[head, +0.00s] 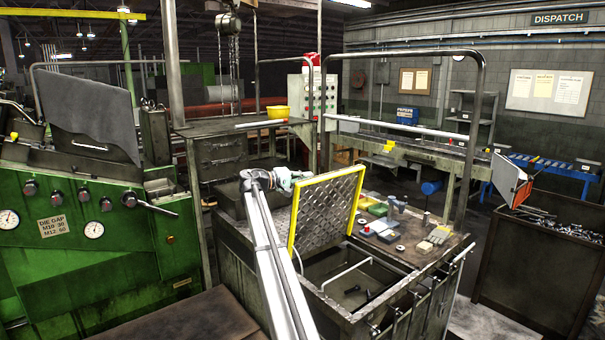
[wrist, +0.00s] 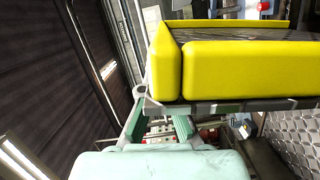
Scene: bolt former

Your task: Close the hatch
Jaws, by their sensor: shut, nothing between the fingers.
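The hatch (head: 330,212) is a diamond-plate panel with a yellow frame. It stands raised, leaning, over the left part of an open dark bin (head: 345,318). In the wrist view its thick yellow frame (wrist: 245,72) fills the upper right, very close to the camera. My gripper (head: 286,180) is at the upper left corner of the hatch, on its left side. In the wrist view my gripper (wrist: 158,122) is shut and empty, with its green finger parts just below the frame. I cannot tell whether it touches the frame.
A worktop (head: 400,240) with small blocks and parts lies right of the hatch. A tall grey rail (head: 478,130) rises behind it. A green machine (head: 90,240) stands at left, and a bin of bolts (head: 545,250) at right.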

